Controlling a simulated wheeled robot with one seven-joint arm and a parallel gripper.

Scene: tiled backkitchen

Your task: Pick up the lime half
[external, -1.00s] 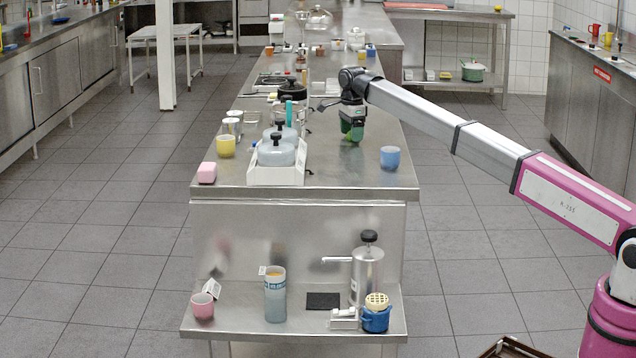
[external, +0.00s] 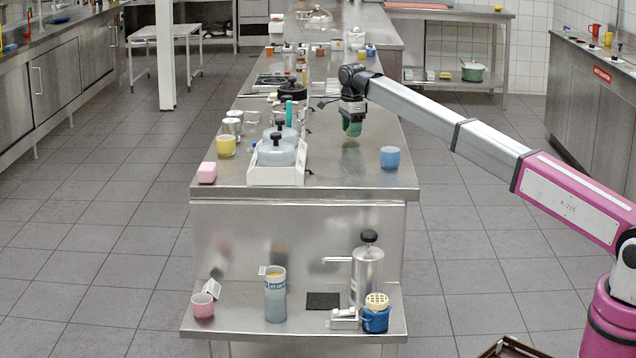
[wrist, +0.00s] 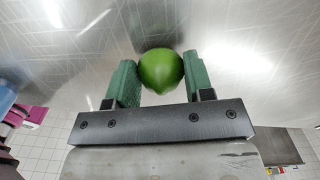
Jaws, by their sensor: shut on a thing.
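The lime half (wrist: 161,71) shows in the wrist view as a rounded green thing between the two green fingers of my gripper (wrist: 160,80). My gripper is shut on it, with a finger against each side. Its cut face does not show. In the external view my gripper (external: 352,128) hangs over the steel counter, a little above the top. The lime is hard to tell apart from the green fingers there.
A blue cup (external: 390,157) stands to the right of my gripper. The steel counter (external: 350,180) is bare at the front.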

